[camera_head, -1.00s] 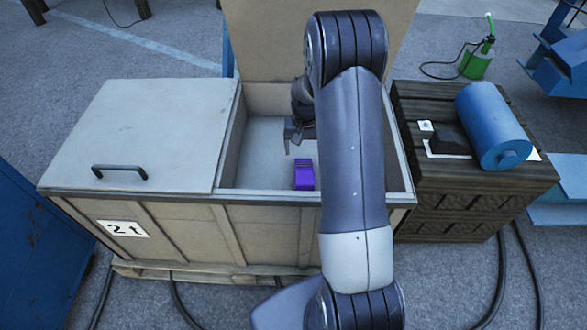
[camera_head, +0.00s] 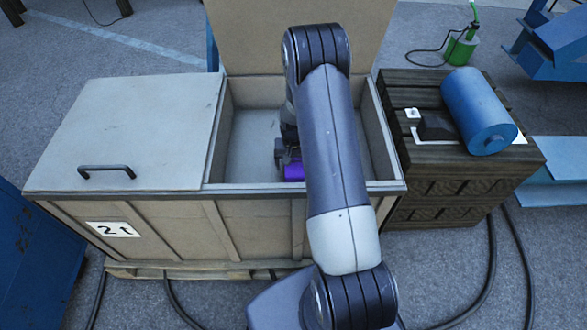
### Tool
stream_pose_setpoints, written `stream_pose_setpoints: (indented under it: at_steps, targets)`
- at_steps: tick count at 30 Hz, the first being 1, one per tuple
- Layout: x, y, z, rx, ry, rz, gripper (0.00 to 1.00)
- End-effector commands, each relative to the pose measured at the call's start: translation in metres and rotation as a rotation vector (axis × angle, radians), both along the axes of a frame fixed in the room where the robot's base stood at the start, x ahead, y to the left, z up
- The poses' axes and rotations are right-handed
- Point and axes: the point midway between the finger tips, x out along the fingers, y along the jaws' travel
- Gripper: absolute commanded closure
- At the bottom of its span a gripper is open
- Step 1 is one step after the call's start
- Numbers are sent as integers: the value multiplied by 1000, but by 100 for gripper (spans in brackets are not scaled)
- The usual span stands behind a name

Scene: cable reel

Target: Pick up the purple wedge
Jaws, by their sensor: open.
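The purple wedge (camera_head: 293,172) lies in the open right part of the wooden crate (camera_head: 252,205), close to the front wall. My arm crosses over the crate and hides part of the wedge. My gripper (camera_head: 288,158) is down inside the crate right at the wedge, overlapping its far side in the picture. The gripper is open. I cannot tell whether its fingers are around the wedge or touching it, because my arm covers much of it.
A lid with a black handle (camera_head: 106,171) covers the crate's left part. A raised panel (camera_head: 240,40) stands behind the opening. To the right, a dark wooden box (camera_head: 450,185) bears a blue cylinder (camera_head: 478,110) and a black wedge-shaped piece (camera_head: 436,127). Cables lie on the floor.

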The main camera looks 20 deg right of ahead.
Motion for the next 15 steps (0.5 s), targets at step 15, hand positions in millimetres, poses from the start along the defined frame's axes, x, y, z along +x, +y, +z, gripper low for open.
stream_pose_setpoints:
  at_steps: [15]
  targets:
    - [0, 0, 1, 0, 0, 0, 53]
